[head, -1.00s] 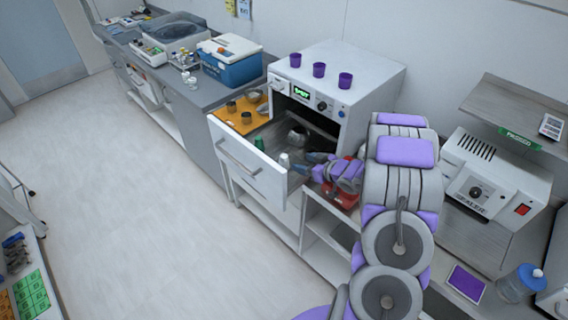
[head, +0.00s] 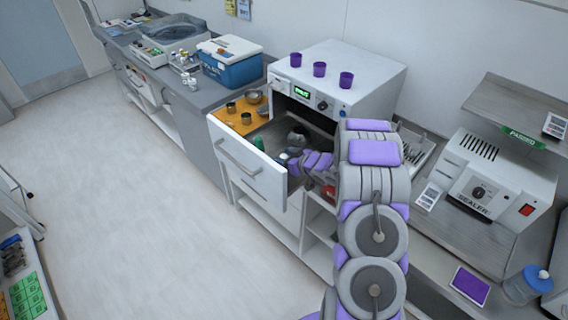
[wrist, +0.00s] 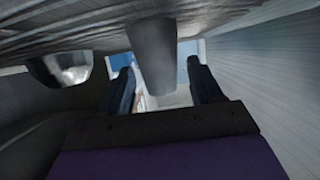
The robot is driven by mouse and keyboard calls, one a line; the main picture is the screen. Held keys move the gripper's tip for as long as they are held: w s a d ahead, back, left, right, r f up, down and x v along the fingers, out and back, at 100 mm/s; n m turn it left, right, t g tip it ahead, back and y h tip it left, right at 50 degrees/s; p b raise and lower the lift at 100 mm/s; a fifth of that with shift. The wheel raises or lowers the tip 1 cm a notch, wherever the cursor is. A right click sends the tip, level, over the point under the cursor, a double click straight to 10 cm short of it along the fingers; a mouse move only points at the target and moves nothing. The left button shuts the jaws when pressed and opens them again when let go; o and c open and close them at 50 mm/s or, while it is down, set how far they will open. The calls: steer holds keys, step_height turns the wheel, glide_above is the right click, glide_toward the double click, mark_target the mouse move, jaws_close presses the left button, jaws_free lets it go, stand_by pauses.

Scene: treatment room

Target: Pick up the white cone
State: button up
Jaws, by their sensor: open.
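A pale grey-looking tapered piece, which I take to be the white cone (wrist: 154,60), is between the two dark fingers of my gripper (wrist: 160,72) in the wrist view. Gaps show on both sides of it, and the fingers are open. In the head view my gripper (head: 288,160) is low inside the pulled-out drawer (head: 250,172), near its front wall. The cone is hidden there behind the gripper. A green cone (head: 258,142) stands in the drawer, a little left of and behind my gripper.
A metal vessel (head: 298,136) stands deeper in the drawer and appears as a shiny shape (wrist: 70,64) in the wrist view. An orange tray (head: 236,122) with cups is at left. Purple cups stand on the white oven (head: 360,78). A sealer (head: 495,175) is at right.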

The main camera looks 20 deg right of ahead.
steer(key=shift+c, duration=0.4)
steer(key=c, duration=1)
steer(key=shift+o, duration=0.2)
